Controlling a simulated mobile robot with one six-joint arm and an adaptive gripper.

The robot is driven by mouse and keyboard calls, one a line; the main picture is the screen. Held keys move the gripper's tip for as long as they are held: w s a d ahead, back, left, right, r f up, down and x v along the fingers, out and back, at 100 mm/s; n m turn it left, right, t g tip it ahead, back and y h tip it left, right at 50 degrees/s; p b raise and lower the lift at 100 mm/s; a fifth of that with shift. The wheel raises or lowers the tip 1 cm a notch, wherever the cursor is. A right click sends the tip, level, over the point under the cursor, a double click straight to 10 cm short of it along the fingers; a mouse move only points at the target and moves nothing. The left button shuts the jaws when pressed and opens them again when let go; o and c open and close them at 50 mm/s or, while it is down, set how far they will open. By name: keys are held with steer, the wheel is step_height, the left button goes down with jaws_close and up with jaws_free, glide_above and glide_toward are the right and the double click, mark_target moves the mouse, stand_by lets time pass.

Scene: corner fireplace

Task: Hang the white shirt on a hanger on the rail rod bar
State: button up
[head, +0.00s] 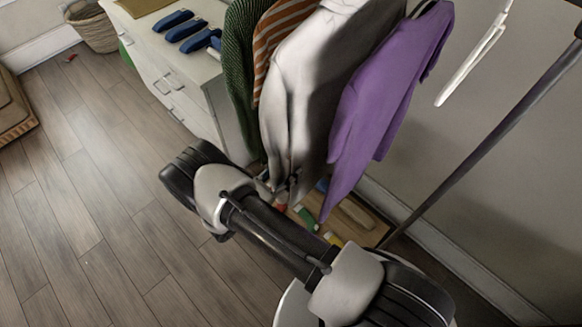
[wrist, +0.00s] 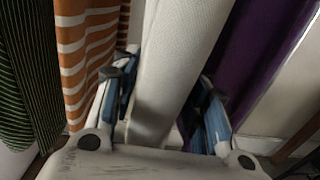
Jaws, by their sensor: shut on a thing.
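The white shirt (head: 300,85) hangs down between a striped orange garment and a purple one in the head view, its top cut off by the frame edge. In the wrist view the white shirt (wrist: 178,60) runs between the two fingers of my gripper (wrist: 166,82). My gripper is shut on its fabric. In the head view my gripper (head: 285,185) is at the lower part of the shirt, partly hidden by my arm. A white hanger (head: 472,65) with no garment shows at the upper right. The rail bar itself is not clearly seen.
The striped garment (head: 277,35), a dark green one (head: 240,70) and the purple one (head: 390,85) hang close around the shirt. A dark upright pole (head: 485,145) slants at right. A white drawer unit (head: 175,75) stands left. Open wooden floor (head: 90,215) lies left.

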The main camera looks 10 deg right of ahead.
mark_target(274, 182)
steer(key=shift+b+v, duration=0.5)
steer(key=shift+v, duration=1.6)
